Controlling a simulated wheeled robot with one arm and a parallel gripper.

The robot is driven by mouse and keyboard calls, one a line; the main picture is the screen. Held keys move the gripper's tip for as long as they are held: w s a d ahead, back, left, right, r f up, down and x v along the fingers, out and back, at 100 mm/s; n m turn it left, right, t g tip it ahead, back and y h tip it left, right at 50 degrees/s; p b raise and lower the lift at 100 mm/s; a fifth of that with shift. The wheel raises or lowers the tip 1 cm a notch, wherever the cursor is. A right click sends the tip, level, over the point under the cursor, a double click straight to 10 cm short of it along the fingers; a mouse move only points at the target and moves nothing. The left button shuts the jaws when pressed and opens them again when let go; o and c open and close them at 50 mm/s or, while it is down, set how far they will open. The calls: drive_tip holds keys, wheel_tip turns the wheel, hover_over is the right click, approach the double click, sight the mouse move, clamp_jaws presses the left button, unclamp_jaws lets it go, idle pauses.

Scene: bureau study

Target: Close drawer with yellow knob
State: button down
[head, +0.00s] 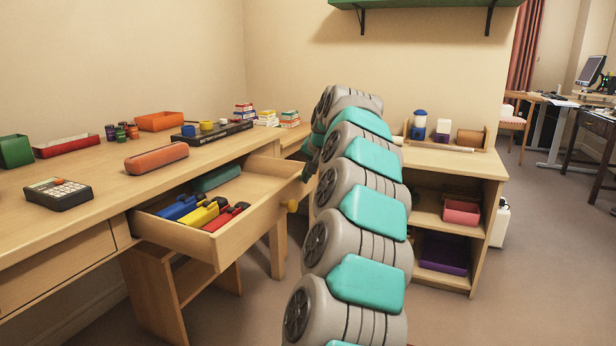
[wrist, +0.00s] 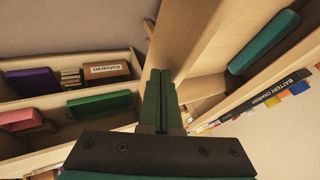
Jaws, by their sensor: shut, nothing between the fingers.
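The drawer (head: 250,222) with the yellow knob (head: 292,206) stands pulled out from under the long wooden desk. It holds blue, yellow and red tools at the front and a teal case (head: 217,178) behind them. The case also shows in the wrist view (wrist: 265,42). My gripper (wrist: 162,75) is shut and empty, close to the wooden front panel of the drawer (wrist: 195,45). Whether it touches the panel I cannot tell. In the head view my arm mostly hides the gripper, near the drawer front's far end. I cannot make out the knob clearly in the wrist view.
The desk (head: 105,170) carries a calculator (head: 58,193), an orange case (head: 157,158), a black charger strip (head: 212,132) and small boxes. A low shelf unit (head: 480,190) with colored bins stands right of my arm. Open floor lies to the right.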

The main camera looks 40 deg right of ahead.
drive_tip(key=shift+w+a, duration=0.1)
drive_tip(key=w+a+p, duration=0.2)
drive_tip(key=w+p, duration=0.1)
drive_tip(key=w, duration=0.3)
drive_tip(key=w+a+p, duration=0.3)
drive_tip(key=w, duration=0.4)
drive_tip(key=w+a+p, duration=0.3)
drive_tip(key=w, duration=0.4)
drive_tip(key=shift+w+a, duration=0.2)
drive_tip(key=shift+w, duration=0.05)
drive_tip(key=shift+s, duration=0.1)
